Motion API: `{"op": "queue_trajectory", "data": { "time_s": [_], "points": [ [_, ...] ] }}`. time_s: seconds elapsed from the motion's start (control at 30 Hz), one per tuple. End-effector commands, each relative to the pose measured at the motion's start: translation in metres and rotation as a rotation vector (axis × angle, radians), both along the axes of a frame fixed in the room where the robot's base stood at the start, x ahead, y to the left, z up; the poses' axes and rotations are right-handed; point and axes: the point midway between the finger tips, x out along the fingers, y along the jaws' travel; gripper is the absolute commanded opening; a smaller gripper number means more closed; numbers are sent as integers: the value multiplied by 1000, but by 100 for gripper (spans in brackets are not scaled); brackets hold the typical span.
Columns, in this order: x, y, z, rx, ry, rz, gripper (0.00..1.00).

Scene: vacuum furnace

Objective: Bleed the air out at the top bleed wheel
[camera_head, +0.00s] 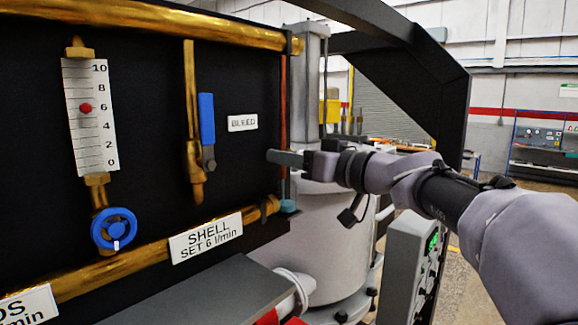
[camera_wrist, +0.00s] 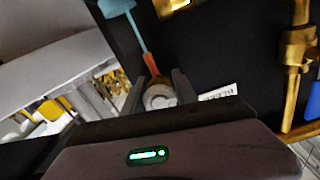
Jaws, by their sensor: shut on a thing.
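My gripper (camera_head: 272,157) reaches in from the right to the right edge of the black panel, just below and right of the BLEED label (camera_head: 242,122). In the wrist view, its two fingers (camera_wrist: 164,88) stand on both sides of a round pale grey part, apparently the bleed wheel (camera_wrist: 158,97), and are shut on it. An orange tube (camera_wrist: 151,63) runs up to this part. In the head view the wheel is hidden behind my gripper, so its turn cannot be read. The orange tube (camera_head: 283,110) also shows there above my gripper.
A blue lever (camera_head: 207,118) stands upright beside a brass pipe. A flow gauge (camera_head: 90,115) shows a red float near 6, with a blue wheel (camera_head: 115,229) below. A small teal cup (camera_head: 288,206) sits under my gripper. A grey tank (camera_head: 325,235) stands close behind.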

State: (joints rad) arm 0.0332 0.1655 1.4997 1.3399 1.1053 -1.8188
Motion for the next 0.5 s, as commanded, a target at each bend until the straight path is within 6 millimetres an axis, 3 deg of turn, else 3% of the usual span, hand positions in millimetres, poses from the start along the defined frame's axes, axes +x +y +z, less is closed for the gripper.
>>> {"op": "queue_trajectory", "data": {
  "time_s": [0.5],
  "points": [
    [0,0,-2,295,376,1,0]
  ]
}}
